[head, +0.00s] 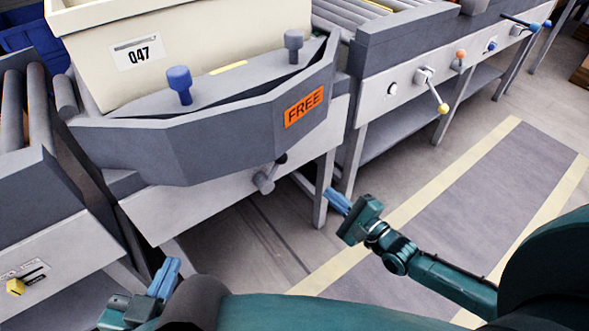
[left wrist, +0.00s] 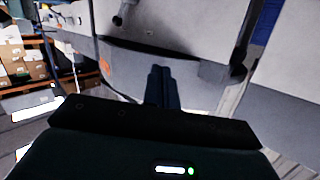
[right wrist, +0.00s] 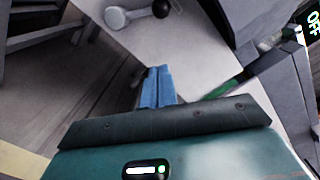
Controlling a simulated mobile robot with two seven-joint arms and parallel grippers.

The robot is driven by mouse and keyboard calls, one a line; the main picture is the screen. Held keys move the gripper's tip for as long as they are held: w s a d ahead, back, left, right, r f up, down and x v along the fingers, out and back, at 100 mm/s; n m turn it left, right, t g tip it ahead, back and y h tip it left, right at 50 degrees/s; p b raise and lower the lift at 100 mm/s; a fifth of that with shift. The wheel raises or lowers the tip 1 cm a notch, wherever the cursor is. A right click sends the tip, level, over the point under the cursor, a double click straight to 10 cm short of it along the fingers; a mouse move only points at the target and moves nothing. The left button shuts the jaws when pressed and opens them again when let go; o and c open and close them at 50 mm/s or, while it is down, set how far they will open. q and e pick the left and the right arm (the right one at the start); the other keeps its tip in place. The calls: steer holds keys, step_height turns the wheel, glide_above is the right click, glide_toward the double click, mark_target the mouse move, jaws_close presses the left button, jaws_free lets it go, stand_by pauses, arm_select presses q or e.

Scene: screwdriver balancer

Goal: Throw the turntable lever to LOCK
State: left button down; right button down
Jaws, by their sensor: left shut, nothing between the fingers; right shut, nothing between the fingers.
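The turntable (head: 190,150) is a grey, angled housing with an orange FREE sign (head: 303,106) on its front. Below the sign is a grey lever (head: 264,182) with a black ball end, pointing up and right. The lever also shows at the top of the right wrist view (right wrist: 118,18), with its black ball beside it. My right gripper (head: 333,196) is shut and empty, right of and below the lever, apart from it. My left gripper (head: 170,268) is shut and empty, below and left of the lever. It also shows in the left wrist view (left wrist: 160,72).
A yellow-tipped lever (head: 433,90) is on the right station. A yellow handle (head: 15,287) is at lower left. The floor right of the turntable is clear.

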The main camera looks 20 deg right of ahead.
arm_select(q)
steer(key=shift+w+d+f, duration=0.1)
steer(key=shift+w, duration=0.05)
arm_select(e)
steer(key=shift+w+d+m, duration=0.4)
steer(key=shift+d+m, duration=0.1)
arm_select(q)
steer(key=shift+w+d+m+t+h+b, duration=0.1)
steer(key=shift+d+m+t+h+b, duration=0.2)
steer(key=shift+t+h+b, duration=0.5)
arm_select(e)
steer(key=w+a+r, duration=0.2)
steer(key=w+a, duration=0.5)
steer(key=w, duration=0.1)
steer(key=shift+w+r, duration=0.25)
steer(key=shift+w, duration=0.15)
arm_select(q)
steer(key=shift+y, duration=0.3)
steer(key=shift+a+g, duration=0.15)
steer(key=shift+g, duration=0.25)
arm_select(e)
steer(key=shift+a+r+n, duration=0.2)
steer(key=shift+r+n, duration=0.05)
steer(key=shift+n, duration=0.05)
